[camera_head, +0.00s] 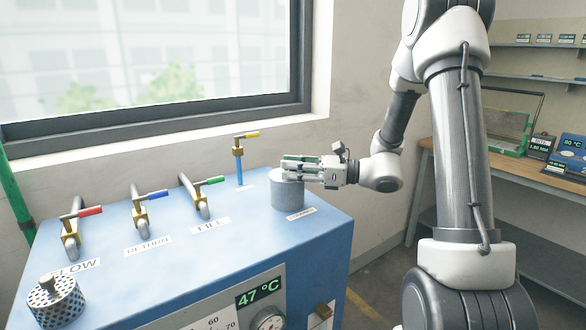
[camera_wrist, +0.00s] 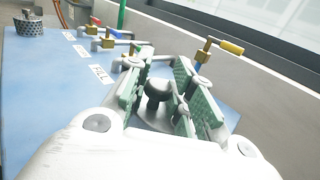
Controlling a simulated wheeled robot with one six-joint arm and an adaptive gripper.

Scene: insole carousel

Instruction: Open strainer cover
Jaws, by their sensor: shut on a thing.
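The strainer is a grey cylinder (camera_head: 288,194) standing at the right end of the blue cabinet top, with a small label in front of it. My gripper (camera_head: 290,168) reaches in from the right, just over its top. In the wrist view a dark round knob (camera_wrist: 157,90) stands on the grey strainer cover (camera_wrist: 152,118), between the green-padded fingers of my gripper (camera_wrist: 165,85). The fingers are shut on the knob. The cover appears to sit on the cylinder; its seam is hidden by the fingers.
On the blue cabinet (camera_head: 190,255) stand valves with red (camera_head: 90,211), blue (camera_head: 153,194), green (camera_head: 210,181) and yellow (camera_head: 252,134) handles; the yellow one is close behind the strainer. A perforated metal basket (camera_head: 55,304) stands front left. A wall and window lie behind.

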